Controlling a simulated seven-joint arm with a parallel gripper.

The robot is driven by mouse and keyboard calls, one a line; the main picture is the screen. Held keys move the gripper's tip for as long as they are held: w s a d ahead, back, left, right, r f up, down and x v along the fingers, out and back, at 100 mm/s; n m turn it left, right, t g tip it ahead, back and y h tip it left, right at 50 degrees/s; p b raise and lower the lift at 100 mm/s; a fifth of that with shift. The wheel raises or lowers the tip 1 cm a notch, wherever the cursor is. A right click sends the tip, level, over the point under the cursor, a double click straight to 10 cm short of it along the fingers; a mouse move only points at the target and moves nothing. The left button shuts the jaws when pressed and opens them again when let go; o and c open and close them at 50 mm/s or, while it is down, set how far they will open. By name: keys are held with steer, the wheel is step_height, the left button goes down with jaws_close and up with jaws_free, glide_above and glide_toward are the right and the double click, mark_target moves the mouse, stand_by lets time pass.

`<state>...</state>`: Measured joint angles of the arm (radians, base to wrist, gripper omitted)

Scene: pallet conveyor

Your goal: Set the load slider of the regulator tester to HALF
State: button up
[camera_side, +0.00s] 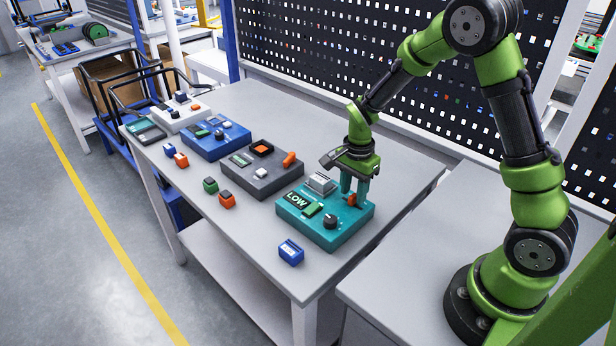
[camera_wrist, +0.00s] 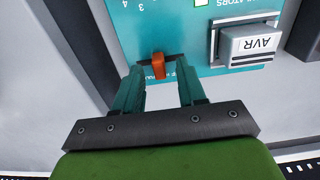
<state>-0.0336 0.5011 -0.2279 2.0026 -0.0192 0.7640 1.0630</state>
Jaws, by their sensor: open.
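The teal regulator tester (camera_side: 325,229) stands at the near right end of the table. Its display reads LOW, and it has a black knob (camera_side: 330,222) and a grey block marked AVR in a socket (camera_wrist: 252,45). The orange load slider (camera_wrist: 158,65) sits on the panel near its edge; it also shows in the side view (camera_side: 352,200). My gripper (camera_wrist: 160,82) is open, with its teal fingers reaching down to the panel on either side of the slider. I cannot tell whether a finger touches it. The slider's scale lettering is partly hidden by the fingers.
A dark grey box (camera_side: 262,185), a blue box (camera_side: 225,145) and a white box (camera_side: 180,122) stand farther left on the table. A blue block (camera_side: 291,252) lies in front of the tester. Several small coloured blocks lie along the front edge. A perforated black panel rises behind.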

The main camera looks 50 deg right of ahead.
mark_target(353, 195)
step_height(353, 195, up, 16)
stand_by(0.3)
steer(key=s+a+r+n+t+y, duration=0.1)
steer(key=s+a+r+n+t, duration=0.2)
steer(key=s+n, duration=0.4)
steer(key=s+a+r+n+t+y, duration=0.1)
steer(key=s+a+r+n+t, duration=0.3)
steer(key=s+a+n, duration=0.2)
steer(key=shift+s+a+n, duration=0.15)
steer(key=shift+s+n, duration=0.3)
steer(key=shift+n, duration=0.05)
